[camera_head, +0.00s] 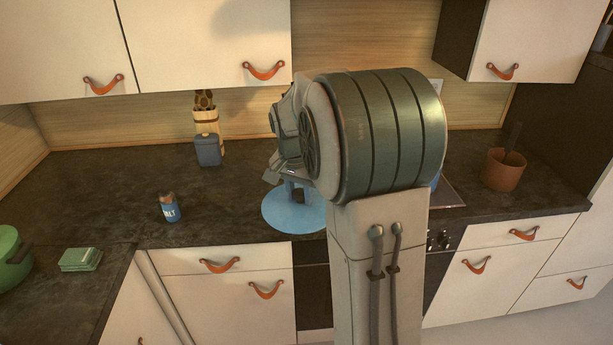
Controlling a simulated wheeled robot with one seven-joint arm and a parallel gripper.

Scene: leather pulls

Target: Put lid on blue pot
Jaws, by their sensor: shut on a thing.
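A round light-blue lid (280,215) shows in the head view, left of my large arm joint, over the front part of the dark counter. My gripper (298,192) is above its middle and shut on it, with the fingers partly hidden by my wrist. I cannot tell the height of the lid over the counter. A small bit of blue (436,181) shows just right of my arm, by the cooktop; it may be the blue pot, but my arm hides nearly all of it.
A green pot (12,262) and green stack (80,259) are at left. A terracotta pot (503,172) stands right of the cooktop (449,197). The counter's left middle is clear.

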